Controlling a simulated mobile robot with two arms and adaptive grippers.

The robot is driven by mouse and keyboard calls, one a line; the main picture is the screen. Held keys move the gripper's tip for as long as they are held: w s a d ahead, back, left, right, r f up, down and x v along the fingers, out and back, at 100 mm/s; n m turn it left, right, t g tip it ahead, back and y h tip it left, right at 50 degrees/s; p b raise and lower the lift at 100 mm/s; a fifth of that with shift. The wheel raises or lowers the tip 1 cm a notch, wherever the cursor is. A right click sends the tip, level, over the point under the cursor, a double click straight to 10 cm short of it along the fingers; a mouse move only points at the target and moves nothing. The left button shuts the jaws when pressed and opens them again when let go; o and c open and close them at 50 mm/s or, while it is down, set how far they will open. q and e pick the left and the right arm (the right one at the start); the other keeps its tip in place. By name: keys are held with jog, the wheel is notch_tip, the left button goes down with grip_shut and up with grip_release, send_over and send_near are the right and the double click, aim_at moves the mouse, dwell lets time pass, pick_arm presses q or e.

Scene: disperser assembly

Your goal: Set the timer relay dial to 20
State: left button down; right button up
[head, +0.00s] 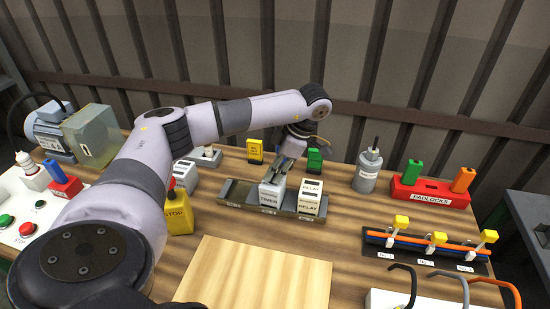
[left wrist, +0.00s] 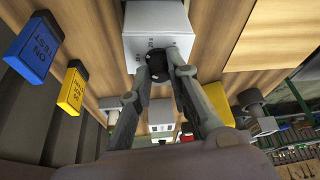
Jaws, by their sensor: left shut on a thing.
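The timer relay (head: 270,196) is a pale box labelled TIMER on the dark rail at the table's middle. In the left wrist view its white face (left wrist: 155,18) is near, with small number marks around a black dial (left wrist: 157,60). My left gripper (head: 284,168) comes down onto the relay from above. In the left wrist view its fingertips (left wrist: 161,62) are closed on the dial, one on each side. The dial's pointer and exact setting are hard to read, partly covered by the fingers. My right gripper is in neither view.
A second relay (head: 310,198) stands right beside the timer on the rail (head: 240,197). A yellow STOP box (head: 179,215) is to the left. Yellow (head: 255,151) and green (head: 315,160) tags stand behind. A wooden board (head: 255,275) lies in front, bare. A red padlock holder (head: 430,194) is at right.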

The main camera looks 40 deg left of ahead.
pick_arm(q)
jog(key=shift+s+m+t+b, duration=0.1)
jog(key=shift+m+t+b, duration=0.3)
jog(key=shift+m, duration=0.9)
dwell(1.5)
jog(key=c, duration=1.5)
grip_release()
jog(key=v, duration=1.2)
jog(key=shift+s+d, duration=0.1)
jog(key=shift+d, duration=0.15)
